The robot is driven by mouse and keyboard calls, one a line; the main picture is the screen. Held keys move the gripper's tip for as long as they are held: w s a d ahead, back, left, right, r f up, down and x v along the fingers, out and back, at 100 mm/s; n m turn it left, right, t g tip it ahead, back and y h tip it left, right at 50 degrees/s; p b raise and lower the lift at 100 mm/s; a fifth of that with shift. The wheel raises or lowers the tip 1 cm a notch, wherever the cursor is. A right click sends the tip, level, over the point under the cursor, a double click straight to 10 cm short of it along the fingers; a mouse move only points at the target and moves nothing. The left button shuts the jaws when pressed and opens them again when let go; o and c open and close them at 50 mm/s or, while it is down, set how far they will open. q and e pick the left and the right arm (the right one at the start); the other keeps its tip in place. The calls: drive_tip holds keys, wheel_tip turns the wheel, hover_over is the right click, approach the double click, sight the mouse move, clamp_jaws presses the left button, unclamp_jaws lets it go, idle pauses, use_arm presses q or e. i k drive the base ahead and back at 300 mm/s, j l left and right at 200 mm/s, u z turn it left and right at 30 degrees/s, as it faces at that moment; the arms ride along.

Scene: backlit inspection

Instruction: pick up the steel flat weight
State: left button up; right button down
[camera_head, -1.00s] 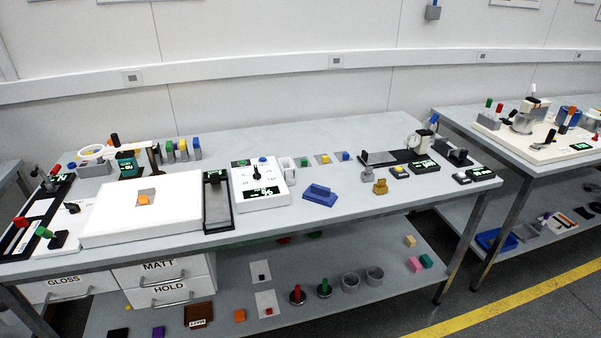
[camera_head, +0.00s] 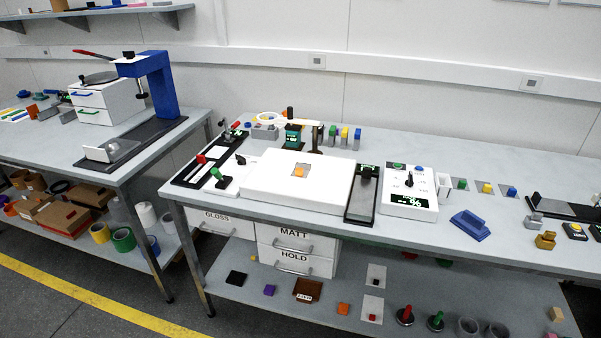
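A small grey metal-looking block (camera_head: 535,220) lies on the middle table toward the right of the picture, and it may be the steel flat weight. It is too small to be sure. A brass-coloured block (camera_head: 546,240) of similar size lies just in front of it, near the table's front edge. Neither of my grippers shows in this view.
The middle table (camera_head: 330,231) holds a white light box (camera_head: 265,185), a white dial box (camera_head: 409,190) and a blue block (camera_head: 470,225). Left stands another table with a blue-armed press (camera_head: 158,85). A floor gap separates the tables.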

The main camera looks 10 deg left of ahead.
sight(533, 222)
drive_tip(key=i+j, duration=0.2)
drive_tip(key=i+j+z, duration=0.2)
drive_tip(key=z, duration=0.25)
drive_tip(key=i+j+z, duration=0.25)
drive_tip(key=z, duration=0.25)
drive_tip(key=j, duration=0.1)
